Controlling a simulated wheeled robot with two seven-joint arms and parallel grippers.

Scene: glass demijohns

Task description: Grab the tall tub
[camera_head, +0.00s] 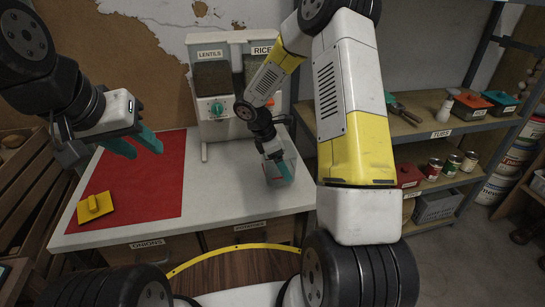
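A pale, see-through, box-like shape (291,162), perhaps a clear tub, stands on the white counter below the dispenser. My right gripper (279,171) points down at it, with a teal finger overlapping it. Whether the fingers hold it is unclear. My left gripper (136,146) is open and empty above the red mat, its two teal fingers apart. On the right shelf, above a TUBS label, stand a tub with a red lid (473,101) and a tub with a teal lid (500,98). I cannot tell which tub is the tall one.
A dispenser (216,105) marked LENTILS and RICE stands at the counter's back. A yellow block-like tool (95,208) lies on the red mat (150,195). Cans (433,168) and a red box (408,175) occupy the lower shelf. The counter front (225,195) is clear.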

